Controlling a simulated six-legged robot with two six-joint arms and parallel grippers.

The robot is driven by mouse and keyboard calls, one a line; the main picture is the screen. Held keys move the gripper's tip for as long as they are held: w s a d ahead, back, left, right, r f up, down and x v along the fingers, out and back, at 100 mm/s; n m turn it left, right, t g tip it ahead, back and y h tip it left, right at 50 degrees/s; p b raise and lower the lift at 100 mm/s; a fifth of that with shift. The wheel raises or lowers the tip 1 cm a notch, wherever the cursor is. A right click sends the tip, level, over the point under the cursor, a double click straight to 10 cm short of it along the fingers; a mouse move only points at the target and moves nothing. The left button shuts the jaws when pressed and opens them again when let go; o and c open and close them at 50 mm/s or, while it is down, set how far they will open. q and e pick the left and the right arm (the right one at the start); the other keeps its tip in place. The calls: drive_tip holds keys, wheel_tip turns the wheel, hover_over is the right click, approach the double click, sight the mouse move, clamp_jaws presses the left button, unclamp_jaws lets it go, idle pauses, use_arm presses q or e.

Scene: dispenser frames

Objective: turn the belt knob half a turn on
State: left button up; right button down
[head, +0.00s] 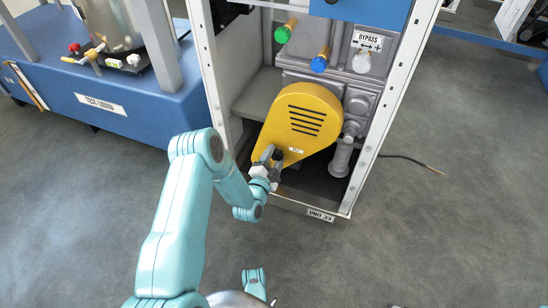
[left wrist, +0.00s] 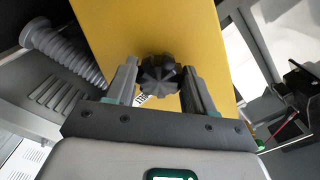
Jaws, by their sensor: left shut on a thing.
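The belt knob (left wrist: 158,72) is a dark, ribbed knob on the lower end of the yellow belt cover (head: 303,115). In the left wrist view it sits between the two fingers of my left gripper (left wrist: 160,80), which is shut on it. In the head view my left gripper (head: 269,164) reaches the lower left of the cover, and its jaws partly hide the knob. The yellow cover (left wrist: 130,25) fills the middle of the left wrist view behind the knob. My right gripper is not in view.
The open cabinet frame (head: 214,85) has posts on both sides of the cover. Green (head: 283,34), blue (head: 319,64) and white (head: 362,62) knobs sit above. A ribbed grey hose (head: 341,158) is to the right. A black cable (head: 410,160) lies on the floor.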

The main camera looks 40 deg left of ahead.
use_arm(q)
drive_tip(key=shift+w+a+r, duration=0.1)
drive_tip(key=o, duration=1)
drive_tip(key=shift+o, duration=0.2)
drive_tip(key=p+v, duration=0.5)
drive_tip(key=v, duration=1.1)
drive_tip(key=shift+p, duration=0.3)
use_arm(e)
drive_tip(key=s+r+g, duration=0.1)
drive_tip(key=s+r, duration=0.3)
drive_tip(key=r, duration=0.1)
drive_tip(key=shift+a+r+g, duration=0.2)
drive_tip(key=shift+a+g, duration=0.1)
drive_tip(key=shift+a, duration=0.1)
